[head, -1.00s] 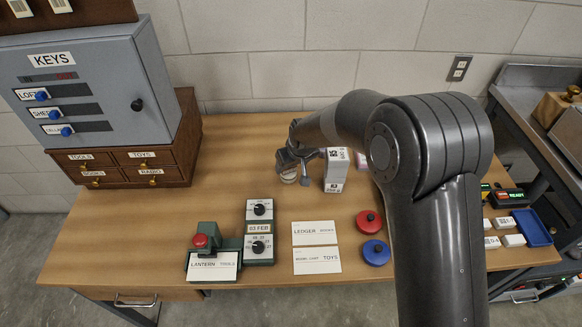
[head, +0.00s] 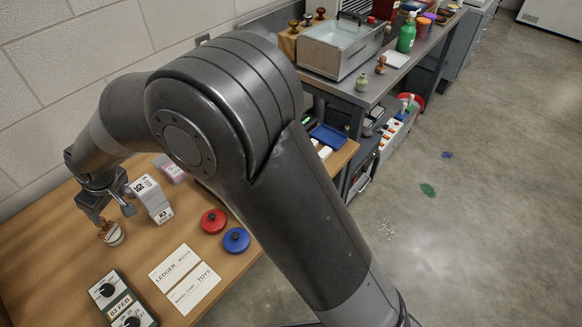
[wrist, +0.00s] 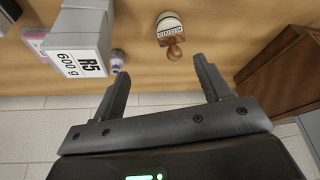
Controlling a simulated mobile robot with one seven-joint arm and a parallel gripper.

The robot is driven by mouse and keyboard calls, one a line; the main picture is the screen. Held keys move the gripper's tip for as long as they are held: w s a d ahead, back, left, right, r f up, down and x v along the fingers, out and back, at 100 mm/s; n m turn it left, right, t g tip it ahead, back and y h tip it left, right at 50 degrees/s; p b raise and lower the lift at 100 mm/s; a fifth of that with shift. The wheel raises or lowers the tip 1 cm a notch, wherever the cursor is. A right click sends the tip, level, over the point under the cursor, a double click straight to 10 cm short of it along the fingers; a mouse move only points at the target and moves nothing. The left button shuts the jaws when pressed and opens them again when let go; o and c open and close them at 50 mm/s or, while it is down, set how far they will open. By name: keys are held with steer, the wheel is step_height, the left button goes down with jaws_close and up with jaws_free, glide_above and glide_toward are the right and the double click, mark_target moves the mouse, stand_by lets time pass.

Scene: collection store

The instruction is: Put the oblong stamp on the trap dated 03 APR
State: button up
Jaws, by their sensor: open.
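My gripper (head: 110,210) hangs low over the left of the wooden table, its two fingers apart and nothing between them in the wrist view (wrist: 162,72). A wooden-handled stamp (wrist: 169,30) with a white lettered band stands just beyond the fingertips; its base looks rounded. It also shows beside the gripper in the head view (head: 112,236). More wooden-handled stamps stand on the far bench, one on a wooden block (head: 294,27) and another near the bench's front edge (head: 380,64); their base shapes are too small to tell. I see no trap that I can read as dated 03 APR.
A grey-white box marked R5 600 g (wrist: 80,42) stands close to the left finger. Red (head: 213,221) and blue (head: 236,240) round pads, white cards (head: 176,262) and a 03 FEB dial device (head: 122,303) lie nearer.

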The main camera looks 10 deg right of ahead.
steer(key=w+d+r+m+t, duration=0.1)
steer(key=w+d+r, duration=0.1)
steer(key=d+r, duration=0.35)
steer(key=w+d+r+m+h, duration=0.1)
steer(key=w+d+r+m, duration=0.15)
steer(key=d, duration=0.65)
steer(key=w+d+r+m+t, duration=0.1)
steer(key=d+r, duration=0.3)
steer(key=d, duration=0.4)
steer(key=s+d+r+m+h, duration=0.1)
steer(key=s+d+r+m, duration=0.15)
steer(key=d, duration=0.55)
steer(key=s+d+r+m, duration=0.1)
steer(key=s+d+r, duration=0.15)
steer(key=d, duration=0.65)
steer(key=s+d+m+t+h, duration=0.1)
steer(key=s+d+m, duration=0.4)
steer(key=s+d, duration=0.6)
steer(key=d+h, duration=0.1)
steer(key=d, duration=0.2)
steer(key=shift+s+d+f+t, duration=0.15)
steer(key=shift+s+t, duration=0.15)
steer(key=shift+s, duration=0.1)
